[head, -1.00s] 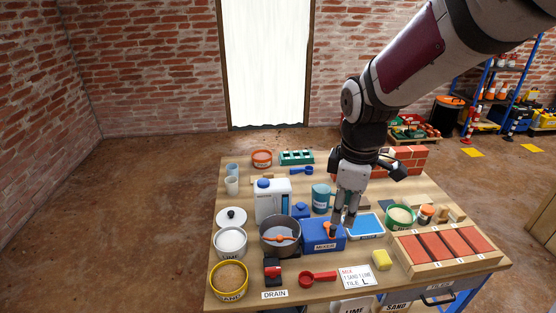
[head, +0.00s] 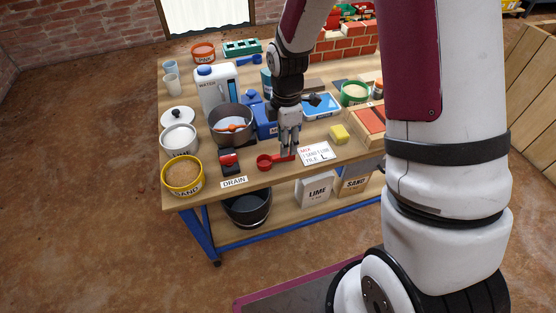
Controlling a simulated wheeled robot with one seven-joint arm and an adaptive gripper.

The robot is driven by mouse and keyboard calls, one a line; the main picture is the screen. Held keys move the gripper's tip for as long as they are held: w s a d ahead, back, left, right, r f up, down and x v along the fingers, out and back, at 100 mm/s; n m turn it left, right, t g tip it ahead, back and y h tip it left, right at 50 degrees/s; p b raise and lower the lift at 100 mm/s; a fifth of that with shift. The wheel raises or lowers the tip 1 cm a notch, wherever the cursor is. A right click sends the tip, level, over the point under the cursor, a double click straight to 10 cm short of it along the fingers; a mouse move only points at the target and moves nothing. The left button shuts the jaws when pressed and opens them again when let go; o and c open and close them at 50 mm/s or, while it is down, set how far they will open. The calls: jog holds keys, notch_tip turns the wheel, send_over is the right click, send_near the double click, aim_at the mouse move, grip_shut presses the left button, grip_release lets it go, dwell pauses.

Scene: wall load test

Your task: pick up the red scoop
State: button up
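The red scoop (head: 265,162) lies on the wooden table near its front edge, with its round bowl at the left and its handle pointing right. My gripper (head: 288,153) points down over the handle end of the scoop. The fingertips are at or just above the handle. The fingers are small and partly merge with the handle, so I cannot tell whether they are open or shut on it. The scoop appears to rest on the table.
A white recipe card (head: 316,153) lies just right of the scoop, with a yellow sponge (head: 339,134) beyond it. A red and black device (head: 230,163) and the DRAIN label (head: 234,182) are to the left. The blue mixer (head: 265,122) and grey pot (head: 231,122) stand behind.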

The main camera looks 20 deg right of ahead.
aim_at(276, 159)
jog(key=shift+w+a+f+b, duration=0.15)
jog(key=shift+f+b, duration=0.35)
jog(key=shift+f, duration=1.05)
jog(key=shift+w+a+f+b, duration=0.1)
jog(key=shift+f+b, duration=0.4)
jog(key=shift+f, duration=1)
grip_shut()
